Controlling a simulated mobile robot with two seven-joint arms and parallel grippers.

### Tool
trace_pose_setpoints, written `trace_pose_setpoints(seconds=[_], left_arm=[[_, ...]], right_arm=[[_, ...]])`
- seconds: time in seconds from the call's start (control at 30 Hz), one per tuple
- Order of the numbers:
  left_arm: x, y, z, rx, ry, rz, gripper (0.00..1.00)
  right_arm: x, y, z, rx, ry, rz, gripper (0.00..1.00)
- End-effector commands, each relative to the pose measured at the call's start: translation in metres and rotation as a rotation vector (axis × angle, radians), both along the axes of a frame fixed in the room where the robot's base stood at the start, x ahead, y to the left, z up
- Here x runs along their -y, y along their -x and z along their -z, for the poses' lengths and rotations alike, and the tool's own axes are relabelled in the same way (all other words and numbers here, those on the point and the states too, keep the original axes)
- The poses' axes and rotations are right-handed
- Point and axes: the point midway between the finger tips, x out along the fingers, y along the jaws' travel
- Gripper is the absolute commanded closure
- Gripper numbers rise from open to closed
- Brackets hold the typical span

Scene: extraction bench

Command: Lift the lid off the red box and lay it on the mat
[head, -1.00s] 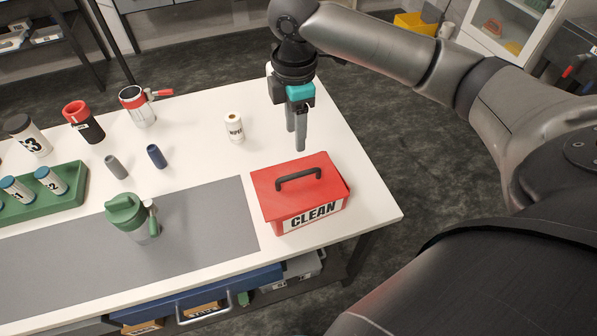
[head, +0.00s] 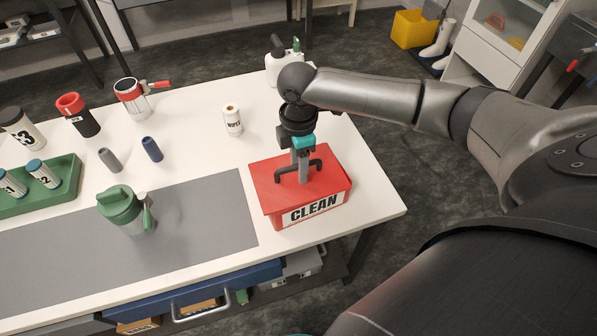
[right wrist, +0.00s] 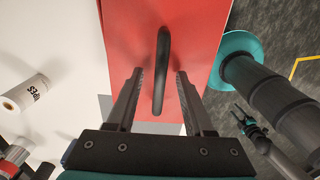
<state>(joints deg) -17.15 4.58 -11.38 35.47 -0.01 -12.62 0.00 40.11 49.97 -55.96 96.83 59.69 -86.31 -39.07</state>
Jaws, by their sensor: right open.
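The red box (head: 310,212) with a CLEAN label stands at the right end of the table. Its red lid (head: 268,178) is on it, with a black arched handle (head: 283,174) on top. My right gripper (head: 303,180) points down over the lid at the handle. In the right wrist view the black handle (right wrist: 162,70) lies between the two open fingers (right wrist: 158,88), with a gap on each side. The grey mat (head: 210,215) lies flat to the left of the box.
A green-lidded jug (head: 122,210) stands on the mat. A wipes roll (head: 232,120) stands behind the box, and a white bottle (head: 280,65) is at the back edge. A green rack (head: 65,180) is at the left. The mat's right part is clear.

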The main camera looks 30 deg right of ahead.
Motion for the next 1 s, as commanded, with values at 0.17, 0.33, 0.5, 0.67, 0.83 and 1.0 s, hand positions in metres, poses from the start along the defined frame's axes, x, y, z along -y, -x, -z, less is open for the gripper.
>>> trace_pose_setpoints(seconds=[0.17,0.33,0.5,0.67,0.83,1.0], left_arm=[[-0.0002,0.0000,0.0013,0.000,0.000,0.001,0.50],[-0.0001,0.0001,0.0011,0.000,0.000,0.001,0.50],[0.0000,0.0000,0.0011,0.000,0.000,0.001,0.50],[0.0001,0.0000,0.0011,0.000,0.000,0.002,0.50],[0.0002,-0.0001,0.0011,0.000,0.000,0.002,0.50],[0.0003,-0.0001,0.0011,0.001,0.001,0.002,0.50]], right_arm=[[-0.0002,-0.0003,0.0060,0.002,-0.001,-0.001,0.48],[-0.0003,-0.0002,0.0055,0.001,0.000,-0.001,0.52],[-0.0002,-0.0001,0.0054,0.001,0.000,-0.001,0.71],[-0.0001,-0.0001,0.0053,0.001,0.000,-0.001,0.89],[-0.0001,-0.0001,0.0053,0.001,0.000,-0.001,1.00],[0.0000,-0.0001,0.0052,0.001,0.000,-0.001,1.00]])
